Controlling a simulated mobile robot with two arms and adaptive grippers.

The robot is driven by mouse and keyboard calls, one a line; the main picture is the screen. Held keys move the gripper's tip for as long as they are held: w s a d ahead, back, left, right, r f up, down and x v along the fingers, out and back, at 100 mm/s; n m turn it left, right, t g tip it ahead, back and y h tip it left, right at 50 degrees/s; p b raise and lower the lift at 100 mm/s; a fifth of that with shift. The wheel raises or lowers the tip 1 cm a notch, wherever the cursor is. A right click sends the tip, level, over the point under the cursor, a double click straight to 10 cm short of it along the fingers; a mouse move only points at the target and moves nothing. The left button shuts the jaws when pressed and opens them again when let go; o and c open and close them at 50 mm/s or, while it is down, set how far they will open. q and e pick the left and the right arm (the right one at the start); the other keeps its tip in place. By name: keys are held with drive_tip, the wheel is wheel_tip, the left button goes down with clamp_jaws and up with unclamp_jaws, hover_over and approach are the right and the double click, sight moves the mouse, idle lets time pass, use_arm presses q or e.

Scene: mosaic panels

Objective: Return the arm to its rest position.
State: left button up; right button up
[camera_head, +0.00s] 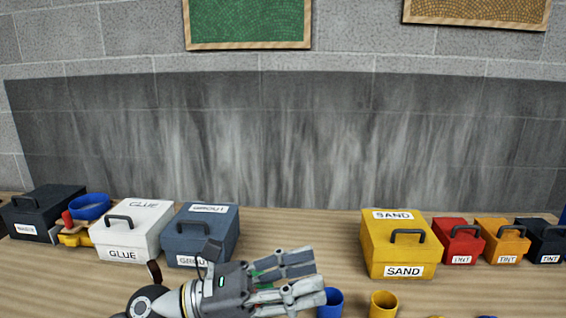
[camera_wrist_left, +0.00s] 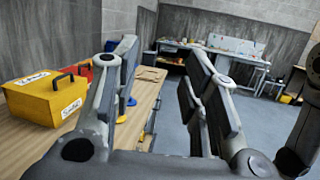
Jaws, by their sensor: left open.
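My left gripper (camera_head: 316,277) reaches in from the bottom left of the head view, above the front part of the wooden bench (camera_head: 300,228). Its fingers point right and are apart, with nothing seen held between them. In the left wrist view the gripper (camera_wrist_left: 160,85) also shows open and empty, its fingers spread on either side of a gap with bench edge and floor beyond. The blue cup (camera_head: 330,303) is close to the fingertips in the head view; I cannot tell the distance. My right gripper is not in view.
White GLUE box (camera_head: 130,230), blue-grey GROUT box (camera_head: 201,235) and yellow SAND box (camera_head: 400,245) stand on the bench. Red (camera_head: 457,241), orange (camera_head: 502,242) and dark (camera_head: 540,241) boxes are at right. A yellow cup (camera_head: 383,304) is at front. The bench middle is clear.

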use_arm(q)
drive_tip(key=w+a+n+t+y, duration=0.45)
drive_tip(key=n+t, duration=0.45)
drive_tip(key=n, duration=0.4)
drive_tip(key=w+a+n+t+y, duration=0.3)
drive_tip(key=a+n+t, duration=0.2)
drive_tip(key=n+t, duration=0.5)
drive_tip(key=s+a+f+n+g+y, duration=0.1)
drive_tip(key=a+f+n+g+y, duration=0.2)
drive_tip(key=a+f+n+y, duration=0.5)
drive_tip(key=s+a+f+n+g+y, duration=0.1)
drive_tip(key=a+f+n+g+y, duration=0.25)
drive_tip(key=f+n, duration=0.8)
drive_tip(key=s+a+f+n+g, duration=0.1)
drive_tip(key=s+f+n+g, duration=0.4)
drive_tip(key=s+f, duration=0.55)
drive_tip(key=s+a+f+n+g, duration=0.1)
drive_tip(key=s+f+n+g, duration=0.3)
drive_tip(key=s+f+g, duration=0.7)
drive_tip(key=s+f+t, duration=0.3)
drive_tip(key=f+t, duration=0.1)
drive_tip(key=f, duration=1.8)
drive_tip(key=s+a+f+g+y, duration=0.1)
drive_tip(key=s+a+f+g, duration=0.1)
drive_tip(key=s+f, duration=1.5)
drive_tip(key=shift+s+a+m, duration=0.25)
drive_tip(key=shift+a+m, duration=0.1)
drive_tip(key=shift+a, duration=0.25)
